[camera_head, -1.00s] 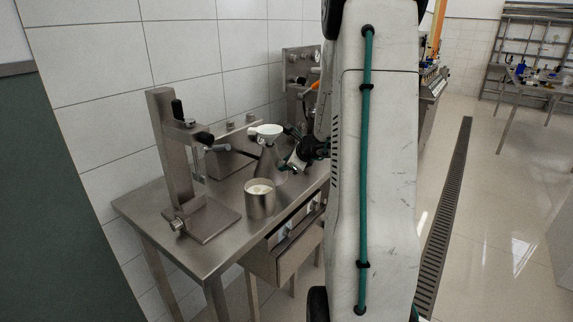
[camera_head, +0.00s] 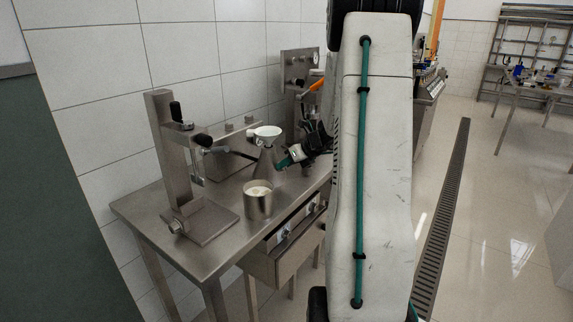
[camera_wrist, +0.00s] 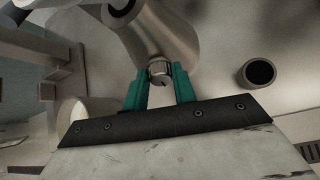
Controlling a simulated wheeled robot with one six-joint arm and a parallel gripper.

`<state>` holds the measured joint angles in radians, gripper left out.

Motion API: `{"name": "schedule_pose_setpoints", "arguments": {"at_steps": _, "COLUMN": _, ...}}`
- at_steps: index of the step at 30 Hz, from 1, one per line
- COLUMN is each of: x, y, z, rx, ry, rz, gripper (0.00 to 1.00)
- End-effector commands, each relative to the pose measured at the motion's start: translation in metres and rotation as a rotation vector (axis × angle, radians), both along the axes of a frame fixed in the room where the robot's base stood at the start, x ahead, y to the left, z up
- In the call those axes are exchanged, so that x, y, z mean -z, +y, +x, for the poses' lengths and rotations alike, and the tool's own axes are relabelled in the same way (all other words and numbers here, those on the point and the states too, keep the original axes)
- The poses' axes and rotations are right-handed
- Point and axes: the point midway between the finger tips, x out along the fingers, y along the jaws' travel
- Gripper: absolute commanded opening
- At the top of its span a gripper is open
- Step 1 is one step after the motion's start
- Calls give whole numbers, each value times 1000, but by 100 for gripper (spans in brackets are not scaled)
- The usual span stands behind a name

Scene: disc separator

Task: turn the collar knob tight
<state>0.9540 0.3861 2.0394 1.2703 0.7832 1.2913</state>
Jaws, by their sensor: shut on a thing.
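The collar knob (camera_wrist: 159,70) is a small ridged metal knob on the side of the conical metal separator (camera_wrist: 150,32), near the top centre of the wrist view. My gripper (camera_wrist: 160,82) has green fingers, one on each side of the knob, shut on it. In the head view my gripper (camera_head: 284,161) reaches in from the right against the cone (camera_head: 265,163), below the white funnel-like top (camera_head: 266,132). The knob itself is hidden there by the fingers.
A metal cup with pale contents (camera_head: 258,204) stands in front of the cone. A press-like stand (camera_head: 165,150) rises on the left of the steel table (camera_head: 150,215). A dark round opening (camera_wrist: 257,73) shows right of the knob in the wrist view. A tiled wall is behind.

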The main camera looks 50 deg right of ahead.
Motion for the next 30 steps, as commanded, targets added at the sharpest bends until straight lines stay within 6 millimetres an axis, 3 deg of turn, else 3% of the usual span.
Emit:
{"name": "schedule_pose_setpoints", "arguments": {"at_steps": 15, "x": 0, "y": 0, "z": 0, "rx": 6, "ry": 0, "rz": 16, "gripper": 4}}
{"name": "schedule_pose_setpoints", "arguments": {"at_steps": 16, "x": 0, "y": 0, "z": 0, "rx": 6, "ry": 0, "rz": 16, "gripper": 35}}
{"name": "schedule_pose_setpoints", "arguments": {"at_steps": 18, "x": 0, "y": 0, "z": 0, "rx": 6, "ry": 0, "rz": 16, "gripper": 48}}
{"name": "schedule_pose_setpoints", "arguments": {"at_steps": 30, "x": -9, "y": -3, "z": -8, "rx": 8, "ry": 0, "rz": 15, "gripper": 48}}
